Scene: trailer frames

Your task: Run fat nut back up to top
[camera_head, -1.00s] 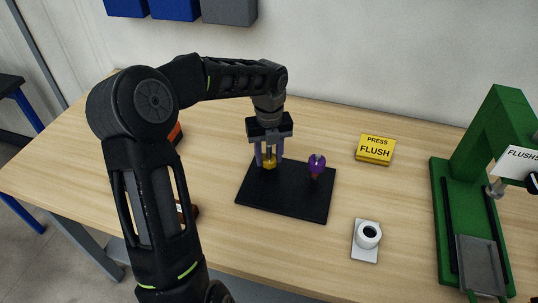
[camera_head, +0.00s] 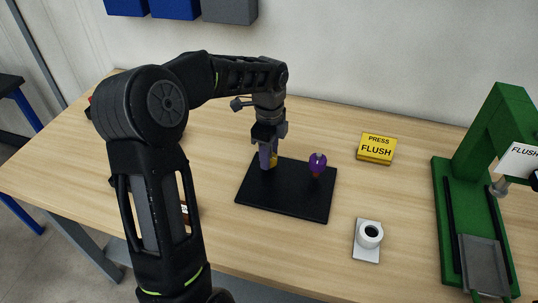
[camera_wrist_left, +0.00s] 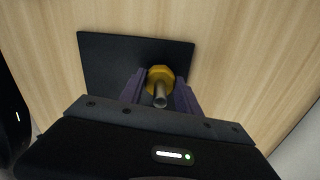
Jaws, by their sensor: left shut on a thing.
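A fat yellow nut (camera_head: 274,159) sits around an upright grey threaded stud at the left of a black base plate (camera_head: 287,207). In the left wrist view the yellow nut (camera_wrist_left: 166,72) shows between two purple fingers, with the stud's grey end (camera_wrist_left: 160,101) pointing toward the camera. My left gripper (camera_head: 268,160) points down over the plate and is shut on the nut; it also shows in the left wrist view (camera_wrist_left: 160,84). In the head view, a finger partly hides the nut. My right gripper is not in view.
A purple piece (camera_head: 318,162) on an orange-red stem stands at the plate's right side. A yellow "PRESS FLUSH" block (camera_head: 376,147), a white holder with a dark round opening (camera_head: 369,236) and a green press (camera_head: 452,185) stand to the right. Bare table lies between them.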

